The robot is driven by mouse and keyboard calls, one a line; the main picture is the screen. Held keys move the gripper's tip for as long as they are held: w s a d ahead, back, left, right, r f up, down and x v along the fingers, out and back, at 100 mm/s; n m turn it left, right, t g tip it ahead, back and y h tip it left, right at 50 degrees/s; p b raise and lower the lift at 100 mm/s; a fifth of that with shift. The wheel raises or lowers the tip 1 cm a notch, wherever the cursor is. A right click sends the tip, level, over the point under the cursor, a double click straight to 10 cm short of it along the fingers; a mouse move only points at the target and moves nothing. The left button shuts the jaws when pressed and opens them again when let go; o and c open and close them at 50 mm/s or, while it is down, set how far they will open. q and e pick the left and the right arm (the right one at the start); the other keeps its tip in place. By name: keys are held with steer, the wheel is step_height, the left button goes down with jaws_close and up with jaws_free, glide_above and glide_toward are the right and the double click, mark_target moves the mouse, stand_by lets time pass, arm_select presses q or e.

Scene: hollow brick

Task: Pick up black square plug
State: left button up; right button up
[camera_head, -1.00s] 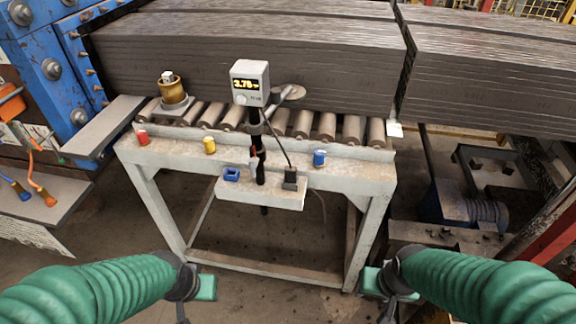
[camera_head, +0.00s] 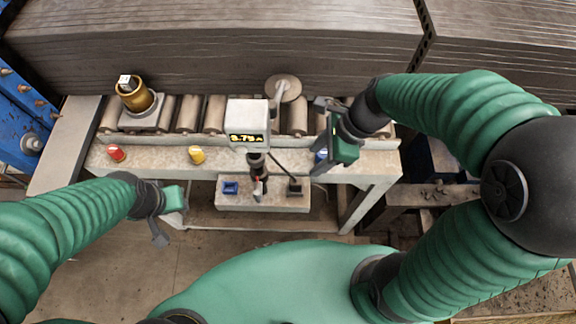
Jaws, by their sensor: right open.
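The black square plug (camera_head: 295,187) stands on the small pale shelf (camera_head: 262,206) at the front of the bench, near the shelf's right end. A dark cable runs from it up toward the display stand. A blue square socket-like piece (camera_head: 230,188) sits at the shelf's left end. My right gripper (camera_head: 325,152) is open and empty, above the bench, to the right of the plug and apart from it. My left gripper (camera_head: 163,220) hangs low at the left, in front of the bench, away from the plug; its jaw opening is unclear.
A white display box (camera_head: 247,122) on a black post (camera_head: 257,168) stands left of the plug. Red (camera_head: 116,153) and yellow (camera_head: 196,154) knobs line the bench; a blue knob (camera_head: 320,156) is partly hidden by my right gripper. Rollers and stacked sheets (camera_head: 220,50) lie behind.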

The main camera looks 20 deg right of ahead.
glide_toward(297, 181)
steer(key=s, duration=0.1)
steer(key=x, duration=0.2)
steer(key=w+b+x, duration=0.1)
steer(key=x, duration=0.4)
steer(key=shift+w+b, duration=0.3)
steer(key=x, duration=0.3)
steer(key=shift+s+a+f+b, duration=0.15)
steer(key=shift+s+f+b, duration=0.15)
steer(key=shift+f+b, duration=0.05)
steer(key=shift+f, duration=0.1)
arm_select(q)
steer(key=shift+s+d+f, duration=0.1)
steer(key=shift+s+f, duration=0.7)
steer(key=shift+f, duration=0.2)
arm_select(e)
steer(key=shift+w, duration=0.1)
steer(key=shift+w+f, duration=0.1)
steer(key=c, duration=0.5)
jaws_close()
